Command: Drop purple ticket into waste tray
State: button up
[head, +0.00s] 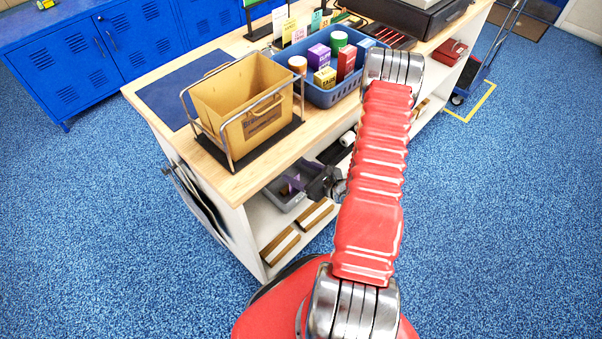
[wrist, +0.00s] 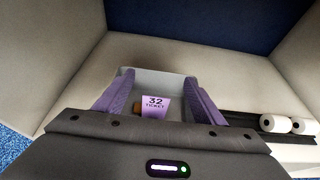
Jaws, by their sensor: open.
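The purple ticket (wrist: 155,104), printed "32 TICKET", shows in the wrist view between my two purple fingers, with clear gaps to both. It appears against the inside of the grey waste tray (wrist: 172,78); I cannot tell whether it lies on the tray's floor or is above it. My gripper (wrist: 160,88) is open, with its fingers pointing into the tray. In the head view my gripper (head: 294,184) is at the tray (head: 286,204) on the shelf under the counter. The ticket cannot be made out there.
The tray sits inside a pale shelf bay below the wooden counter (head: 235,181). White rolls (wrist: 274,123) lie to the right of it. A small brown object (wrist: 137,106) is beside the ticket. On the counter stand a tan carton (head: 235,100) in a wire frame and a blue basket (head: 325,97).

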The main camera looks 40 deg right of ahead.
jog(key=shift+s, duration=0.1)
jog(key=v, duration=1.3)
jog(key=shift+s, duration=0.35)
dwell(0.7)
